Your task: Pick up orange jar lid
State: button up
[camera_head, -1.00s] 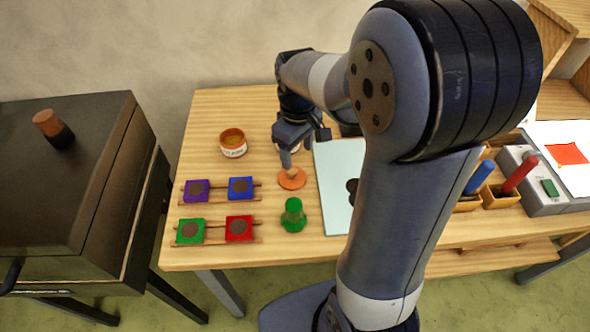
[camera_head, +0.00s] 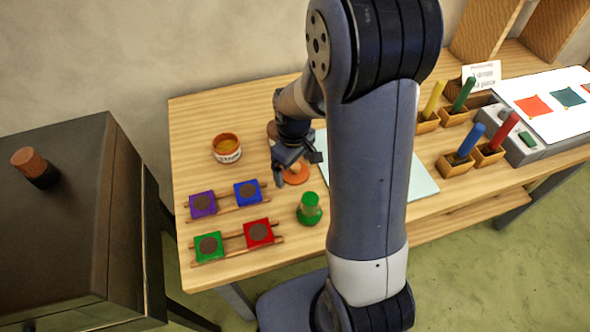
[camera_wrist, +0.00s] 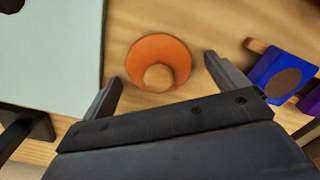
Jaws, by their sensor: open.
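The orange jar lid (camera_head: 297,175) lies on the wooden table, a flat disc with a light round knob on top. In the wrist view the lid (camera_wrist: 159,62) sits just beyond my fingertips, roughly centred between them. My gripper (camera_wrist: 160,85) is open and empty, with one finger on each side of the lid's near edge. In the head view my gripper (camera_head: 288,172) is low over the table at the lid and partly covers it. I cannot tell whether a finger touches the lid.
An open orange jar (camera_head: 226,148) stands behind left. Purple, blue, green and red tiles (camera_head: 259,233) rest on wooden rails. A pale blue sheet (camera_wrist: 50,50) lies beside the lid. Pens in holders (camera_head: 456,163) stand right.

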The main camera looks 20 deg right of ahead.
jog(key=c, duration=1)
jog(key=shift+c, duration=0.2)
jog(key=shift+r, duration=0.15)
